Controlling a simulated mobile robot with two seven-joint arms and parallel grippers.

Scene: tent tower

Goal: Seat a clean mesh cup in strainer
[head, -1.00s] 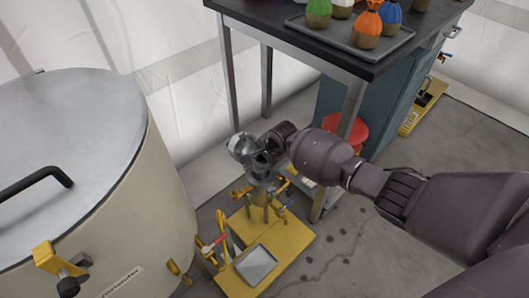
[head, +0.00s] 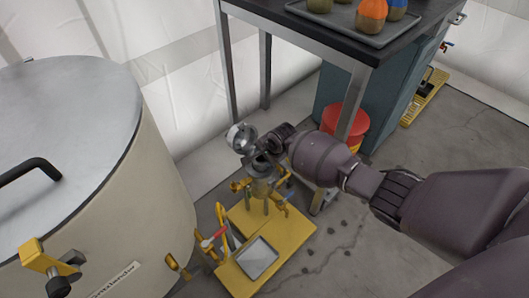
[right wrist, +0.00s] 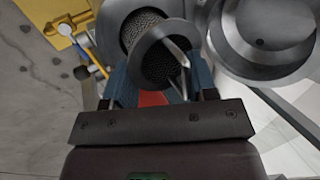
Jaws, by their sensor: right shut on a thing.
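The strainer (head: 264,190) is an upright metal cylinder on a yellow stand, with its round lid (head: 241,138) swung open at the left. The lid also shows at the right of the right wrist view (right wrist: 265,42). My right gripper (head: 264,152) is at the strainer's mouth. In the right wrist view, it (right wrist: 160,84) is shut on the mesh cup (right wrist: 145,26), a dark woven mesh with a grey metal rim and a thin bar. The cup is at the strainer's opening, tilted in this view. How deep it sits is hidden. My left gripper is out of view.
A large pale tank (head: 95,170) with a grey lid fills the left. A dark-topped bench (head: 340,45) with a tray (head: 345,30) of bagged cups stands behind. A red bucket (head: 345,122) is under it. The yellow stand (head: 290,238) has valves and a small tray.

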